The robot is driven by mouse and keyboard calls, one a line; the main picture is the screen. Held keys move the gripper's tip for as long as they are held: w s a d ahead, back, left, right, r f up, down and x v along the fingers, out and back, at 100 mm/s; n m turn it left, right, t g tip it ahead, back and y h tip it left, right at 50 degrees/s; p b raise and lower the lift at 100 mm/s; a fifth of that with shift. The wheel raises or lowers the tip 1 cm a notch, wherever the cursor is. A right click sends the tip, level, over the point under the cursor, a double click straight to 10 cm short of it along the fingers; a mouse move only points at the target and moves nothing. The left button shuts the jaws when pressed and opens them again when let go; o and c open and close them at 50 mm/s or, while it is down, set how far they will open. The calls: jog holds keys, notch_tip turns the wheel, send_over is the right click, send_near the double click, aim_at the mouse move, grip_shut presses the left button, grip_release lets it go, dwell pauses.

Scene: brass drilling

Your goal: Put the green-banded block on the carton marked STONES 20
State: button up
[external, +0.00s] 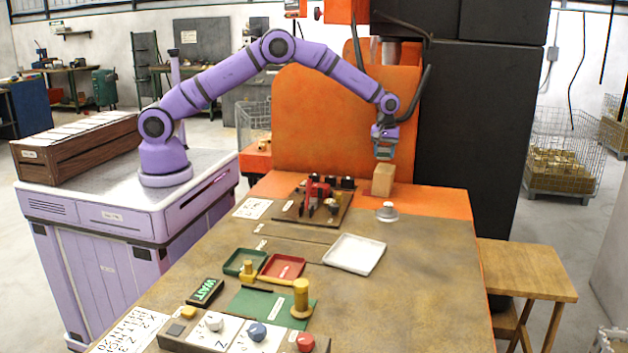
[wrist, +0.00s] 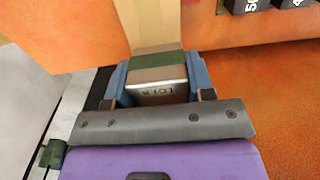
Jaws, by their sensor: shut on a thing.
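The green-banded block (wrist: 157,72) is between the blue fingers of my gripper (wrist: 160,88) in the wrist view. Its end face carries partly readable lettering, and the green band crosses it just beyond. In the external view my gripper (external: 384,150) points down, just above a tan carton (external: 383,180) at the back of the table by the orange machine. A tan upright surface, likely this carton (wrist: 150,22), shows beyond the block in the wrist view. No mark is readable on it, and I cannot tell whether block and carton touch.
A dark board (external: 290,212) with red parts and black blocks (external: 348,183) lies left of the carton. A silver-topped round thing (external: 387,211) stands in front of it. A white tray (external: 354,254) lies nearer. The table's right side is clear.

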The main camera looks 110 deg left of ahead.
aim_at(386, 146)
jog(key=shift+w+a, duration=0.1)
jog(key=shift+w, duration=0.2)
jog(key=shift+f, duration=1.7)
jog(key=shift+f, duration=0.1)
jog(key=o, duration=1.3)
jog(key=shift+o, duration=0.2)
notch_tip(386, 146, up, 12)
jog(key=shift+f, duration=0.1)
jog(key=shift+r, duration=0.2)
